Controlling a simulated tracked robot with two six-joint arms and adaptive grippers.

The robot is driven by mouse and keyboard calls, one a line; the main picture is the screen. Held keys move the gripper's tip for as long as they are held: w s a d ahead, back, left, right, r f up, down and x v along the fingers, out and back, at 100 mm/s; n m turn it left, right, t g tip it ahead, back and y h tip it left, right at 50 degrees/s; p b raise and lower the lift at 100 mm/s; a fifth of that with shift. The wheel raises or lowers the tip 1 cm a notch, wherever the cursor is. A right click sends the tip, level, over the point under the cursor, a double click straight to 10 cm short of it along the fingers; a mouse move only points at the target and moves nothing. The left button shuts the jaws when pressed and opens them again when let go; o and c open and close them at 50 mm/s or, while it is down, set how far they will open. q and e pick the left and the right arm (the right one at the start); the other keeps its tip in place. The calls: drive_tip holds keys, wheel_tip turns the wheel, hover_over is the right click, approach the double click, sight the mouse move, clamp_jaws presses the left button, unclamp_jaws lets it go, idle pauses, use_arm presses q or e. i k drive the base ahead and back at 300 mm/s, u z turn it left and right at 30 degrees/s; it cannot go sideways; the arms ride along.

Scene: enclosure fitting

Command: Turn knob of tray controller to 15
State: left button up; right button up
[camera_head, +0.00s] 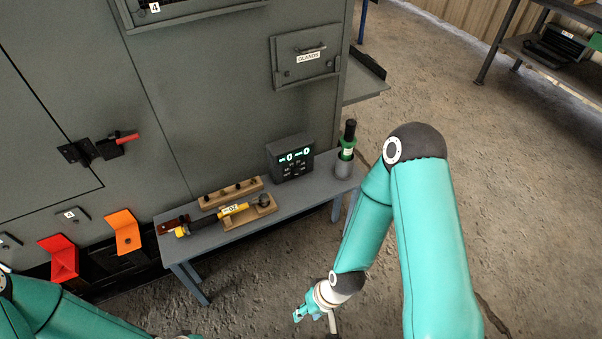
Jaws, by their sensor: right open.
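A dark control box (291,158) with lit green digits stands at the back of the grey-blue bench (225,232), against the grey cabinet. It looks like the tray controller, but no label on it is readable. Its digits look like zeros. Small marks show below them; I cannot make out a knob or its setting. My right gripper (315,313) is open at the bottom centre, over the floor in front of the bench and well apart from the box. My left arm (45,310) enters at the lower left; its gripper is out of the frame.
A yellow-and-black tool (234,209) lies on the bench beside a wooden rack (231,194). A green-and-black tool (348,140) stands in a grey holder at the bench's right end. Red (64,259) and orange (125,233) brackets are at the left. The floor at right is mostly clear.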

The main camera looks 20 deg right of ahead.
sight(296, 171)
drive_tip(key=u, duration=0.1)
drive_tip(key=i, duration=1)
drive_tip(key=z, duration=0.1)
